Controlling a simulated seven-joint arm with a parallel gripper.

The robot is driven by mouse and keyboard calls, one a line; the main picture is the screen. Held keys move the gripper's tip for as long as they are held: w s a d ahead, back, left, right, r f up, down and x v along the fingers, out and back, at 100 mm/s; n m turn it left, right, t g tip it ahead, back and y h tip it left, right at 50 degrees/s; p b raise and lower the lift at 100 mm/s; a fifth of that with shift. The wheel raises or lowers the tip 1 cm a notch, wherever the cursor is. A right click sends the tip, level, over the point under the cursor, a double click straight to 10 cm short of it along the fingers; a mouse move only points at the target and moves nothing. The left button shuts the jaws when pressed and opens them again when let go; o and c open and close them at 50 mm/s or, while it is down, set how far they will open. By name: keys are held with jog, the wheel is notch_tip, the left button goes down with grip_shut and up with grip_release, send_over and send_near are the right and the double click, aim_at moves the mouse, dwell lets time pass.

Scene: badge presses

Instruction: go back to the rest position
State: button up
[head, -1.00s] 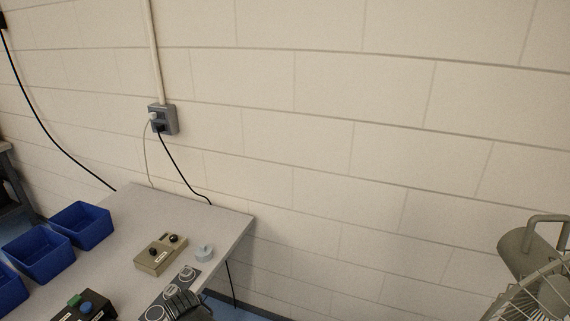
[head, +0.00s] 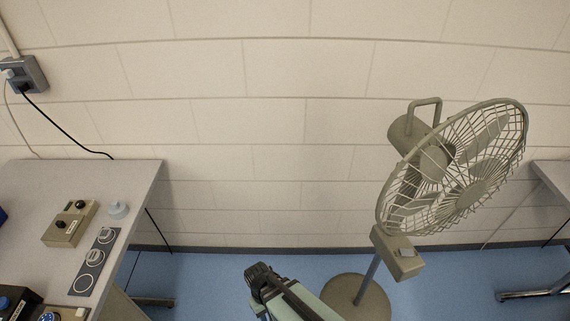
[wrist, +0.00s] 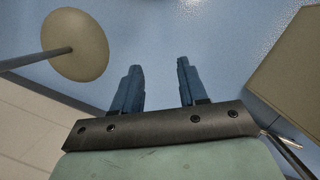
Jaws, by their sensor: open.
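My gripper (wrist: 157,88) shows in the wrist view with its two blue fingers apart and nothing between them, over the blue floor. In the head view my arm's end shows low in the middle, off the table's right side and left of the fan stand; its fingers cannot be made out there.
A standing fan (head: 455,170) is close on the right; its round base (head: 345,295) also shows in the wrist view (wrist: 85,45).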

jog(key=s+d+f+m+g, duration=0.1)
jog(key=s+d+f+m, duration=0.1)
jog(key=d, duration=0.5)
jog(key=s+d+f+m+g+y, duration=0.1)
jog(key=s+d+f+m+g, duration=0.1)
jog(key=s+d, duration=0.4)
jog(key=s+d+f+m+g, duration=0.1)
jog(key=s+d+f, duration=0.3)
jog(key=d, duration=0.5)
jog(key=shift+s+f+m+y, duration=0.15)
jog(key=shift+f+m+y, duration=0.2)
jog(key=shift+m, duration=0.55)
jog(key=shift+d, duration=0.1)
